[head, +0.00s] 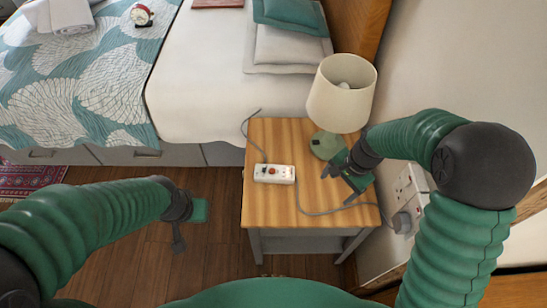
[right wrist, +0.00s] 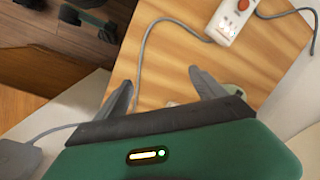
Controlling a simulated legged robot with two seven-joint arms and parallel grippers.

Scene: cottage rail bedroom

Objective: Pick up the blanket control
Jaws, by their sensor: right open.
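The blanket control (head: 275,173) is a small white box with an orange-red knob, lying on the wooden nightstand (head: 262,215). A grey cord runs from each end of it. In the right wrist view the control (right wrist: 233,20) is at the top, beyond my fingers and right of their middle. My right gripper (head: 338,184) is open and empty, over the right part of the nightstand, to the right of the control and apart from it. In the right wrist view its spread fingers (right wrist: 162,80) show wood between them. My left gripper (head: 188,225) hangs over the floor, left of the nightstand; its jaw opening is unclear.
A lamp (head: 342,95) with a cream shade and green base stands at the nightstand's back right, close to my right gripper. A wall socket (head: 405,187) with a plug (head: 402,222) is at the right. The bed (head: 205,85) lies behind. The nightstand's front left is clear.

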